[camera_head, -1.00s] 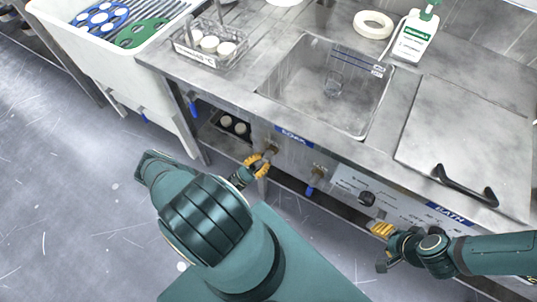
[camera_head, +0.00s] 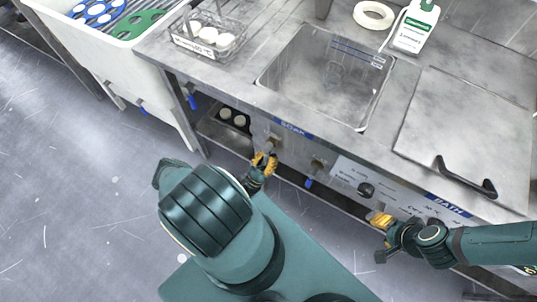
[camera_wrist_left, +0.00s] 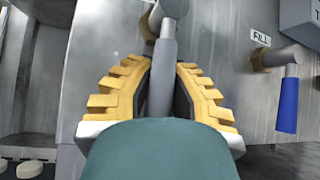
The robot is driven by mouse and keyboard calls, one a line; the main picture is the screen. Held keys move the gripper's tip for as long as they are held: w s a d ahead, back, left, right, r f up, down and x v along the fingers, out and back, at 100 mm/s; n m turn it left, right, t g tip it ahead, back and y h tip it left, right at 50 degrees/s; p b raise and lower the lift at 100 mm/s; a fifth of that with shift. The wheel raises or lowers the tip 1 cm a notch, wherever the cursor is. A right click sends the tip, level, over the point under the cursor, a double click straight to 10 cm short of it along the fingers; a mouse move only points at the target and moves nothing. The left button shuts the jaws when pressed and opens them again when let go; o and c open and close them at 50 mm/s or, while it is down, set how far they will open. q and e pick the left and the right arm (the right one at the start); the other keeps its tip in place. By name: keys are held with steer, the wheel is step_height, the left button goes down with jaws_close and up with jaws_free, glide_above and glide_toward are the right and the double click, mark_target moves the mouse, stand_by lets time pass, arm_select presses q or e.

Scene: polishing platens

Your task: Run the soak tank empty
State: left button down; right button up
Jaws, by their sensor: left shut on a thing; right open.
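The soak tank (camera_head: 300,85) is the open steel basin in the counter, above a SOAK label (camera_head: 292,128). Its water level is hard to tell. My left gripper (camera_head: 263,162) is shut on a valve lever under the tank. In the left wrist view the grey lever (camera_wrist_left: 162,75) lies between the yellow finger pads and runs up to its valve (camera_wrist_left: 160,20). Beside it is the FILL valve (camera_wrist_left: 265,58) with a blue handle (camera_wrist_left: 288,105), hanging roughly parallel to the held lever. My right gripper (camera_head: 381,220) is open and empty by the front panel.
A lid with a black handle (camera_head: 466,178) covers the bath at right. A panel knob (camera_head: 366,190) is near my right gripper. Floor at left is clear.

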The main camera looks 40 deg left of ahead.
mark_target(265, 163)
arm_select(q)
steer(key=shift+s+d, duration=0.1)
steer(key=shift+s, duration=0.1)
steer(key=c, duration=0.9)
jaws_free()
steer(key=shift+o, duration=0.2)
steer(key=v, duration=0.5)
steer(key=shift+s+f, duration=0.15)
steer(key=s, duration=1.1)
steer(key=shift+s+d, duration=0.3)
